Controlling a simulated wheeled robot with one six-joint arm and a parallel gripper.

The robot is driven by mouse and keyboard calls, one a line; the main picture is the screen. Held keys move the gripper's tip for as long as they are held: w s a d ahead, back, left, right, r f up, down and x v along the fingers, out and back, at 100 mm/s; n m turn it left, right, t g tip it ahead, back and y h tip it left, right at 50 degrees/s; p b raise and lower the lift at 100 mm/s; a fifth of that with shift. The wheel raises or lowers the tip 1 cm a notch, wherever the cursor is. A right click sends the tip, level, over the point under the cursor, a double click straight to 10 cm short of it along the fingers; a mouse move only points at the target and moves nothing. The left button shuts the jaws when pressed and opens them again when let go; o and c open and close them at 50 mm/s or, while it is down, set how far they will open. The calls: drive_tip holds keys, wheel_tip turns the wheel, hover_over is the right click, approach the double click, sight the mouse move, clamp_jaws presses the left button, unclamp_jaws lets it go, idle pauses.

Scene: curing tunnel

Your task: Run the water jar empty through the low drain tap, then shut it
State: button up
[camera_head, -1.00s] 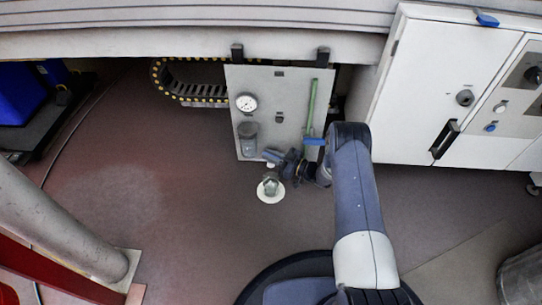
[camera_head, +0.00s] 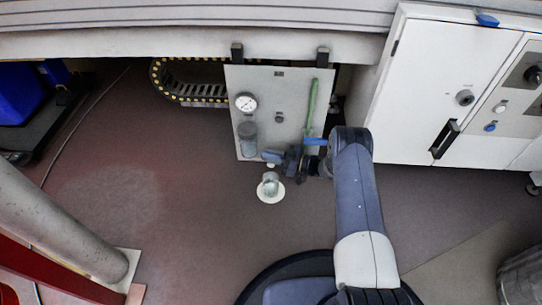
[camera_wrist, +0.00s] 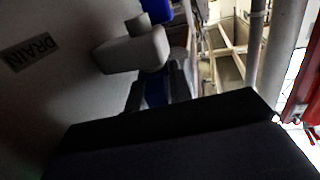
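The water jar (camera_head: 248,141) is a grey cylinder with a darker cap, low on the left of the grey panel in the head view. Its water level is too small to tell. The low drain tap beneath it is not clear. My gripper (camera_head: 274,157) is at the panel's lower edge, just right of and below the jar; its fingers are too small and dark to read. In the wrist view a DRAIN label (camera_wrist: 29,55) is on the panel at left. A pale grey blocky part and blue parts show beside it; I cannot tell whether they are fingers or tap.
A clear cup (camera_head: 270,183) stands on a white disc (camera_head: 272,197) on the floor below. The panel (camera_head: 291,90) carries a round gauge (camera_head: 246,103), a green pipe (camera_head: 312,100) and a blue lever (camera_head: 315,141). A white cabinet (camera_head: 425,85) stands right.

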drive_tip(key=o, duration=0.3)
drive_tip(key=p+v, duration=0.3)
drive_tip(key=v, duration=0.7)
drive_tip(key=shift+d, duration=0.4)
drive_tip(key=shift+c, duration=0.6)
